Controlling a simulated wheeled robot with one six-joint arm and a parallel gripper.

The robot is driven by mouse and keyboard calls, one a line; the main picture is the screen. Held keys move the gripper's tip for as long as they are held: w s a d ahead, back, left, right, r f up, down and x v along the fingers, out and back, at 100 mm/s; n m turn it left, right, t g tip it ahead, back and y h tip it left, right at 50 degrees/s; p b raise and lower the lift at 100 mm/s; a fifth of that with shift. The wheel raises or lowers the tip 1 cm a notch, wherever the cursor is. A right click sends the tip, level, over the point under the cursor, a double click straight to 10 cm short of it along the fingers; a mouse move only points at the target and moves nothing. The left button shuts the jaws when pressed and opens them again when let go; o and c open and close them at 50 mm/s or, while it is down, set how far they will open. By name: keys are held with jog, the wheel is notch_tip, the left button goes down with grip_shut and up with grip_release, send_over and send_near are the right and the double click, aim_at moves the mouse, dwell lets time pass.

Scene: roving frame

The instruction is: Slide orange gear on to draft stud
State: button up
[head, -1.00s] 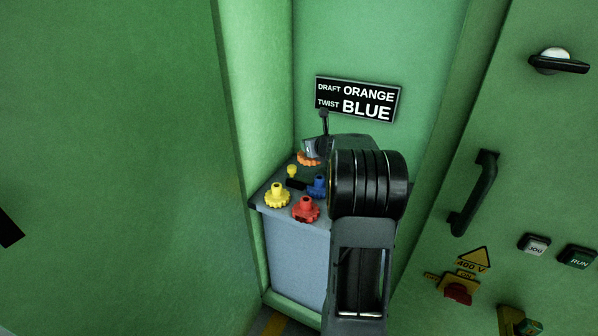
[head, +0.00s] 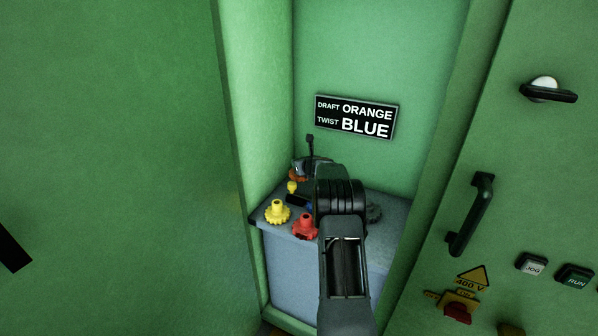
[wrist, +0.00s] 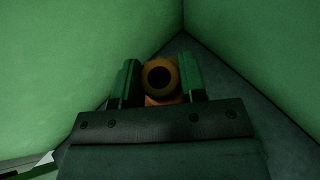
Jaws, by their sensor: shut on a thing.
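My gripper (head: 302,166) is shut on the orange gear (head: 298,177) at the back left of the grey cabinet top. In the wrist view the gear's hub (wrist: 160,64) sits between the two fingers, its dark bore facing the camera. Part of its orange flange shows below the hub. I cannot tell whether the gear touches anything beneath it. No bare draft stud can be made out; a small yellow-topped post (head: 292,187) stands just in front of the gear. A sign (head: 356,117) on the back wall reads DRAFT ORANGE, TWIST BLUE.
A yellow gear (head: 277,212) and a red gear (head: 305,227) stand along the cabinet top's (head: 390,204) front edge. Green walls close in the left and back. A door handle (head: 470,214) is at the right.

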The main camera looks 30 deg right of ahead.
jog(key=shift+w+d+f, duration=0.25)
jog(key=shift+w+f, duration=0.5)
jog(key=shift+f, duration=0.15)
jog(key=shift+w+f, duration=0.15)
jog(key=shift+f, duration=1.3)
jog(key=shift+f+b, duration=0.3)
jog(key=shift+b, duration=0.1)
jog(key=o, duration=1.1)
jog(key=shift+c, duration=0.2)
jog(key=shift+r, duration=0.1)
